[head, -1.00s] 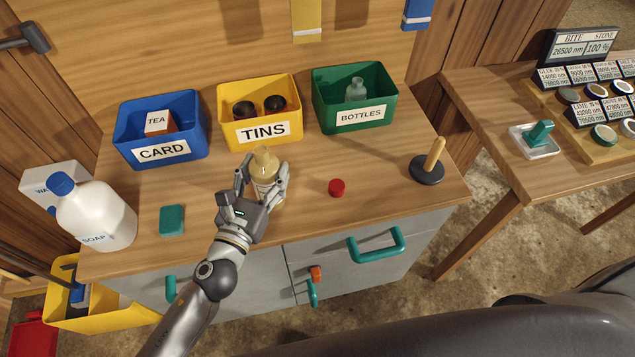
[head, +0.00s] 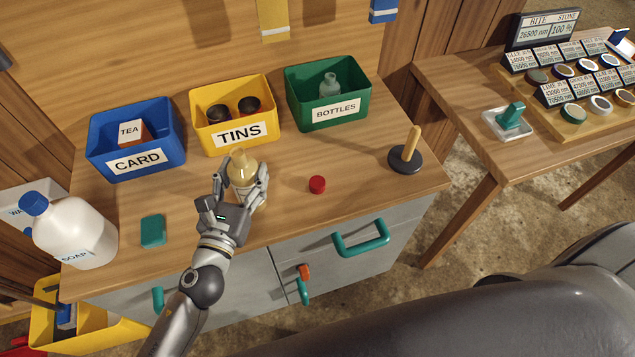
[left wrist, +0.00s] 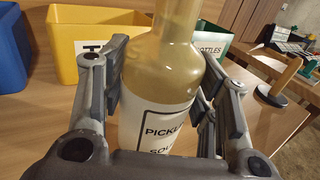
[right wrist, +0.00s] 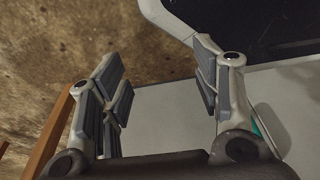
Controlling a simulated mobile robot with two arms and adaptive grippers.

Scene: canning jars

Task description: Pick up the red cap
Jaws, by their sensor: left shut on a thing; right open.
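The red cap (head: 317,184) lies on the wooden counter, right of the bottle, with clear wood around it. My left gripper (head: 241,190) is shut on a tan bottle (head: 242,168) that stands on the counter in front of the tins bin. In the left wrist view the bottle (left wrist: 165,85) is upright between both fingers, with a label reading "PICKL..." partly hidden. My right gripper (right wrist: 165,100) is open and empty in the right wrist view, over the floor and a grey surface. It does not show in the head view.
Blue card (head: 165,143), yellow tins (head: 205,140) and green bottles (head: 300,117) bins line the back. A soap jug (head: 75,235) and teal sponge (head: 153,230) are at left. A wooden-handled plunger (head: 406,158) stands at right. A side table (head: 470,110) holds trays and labels.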

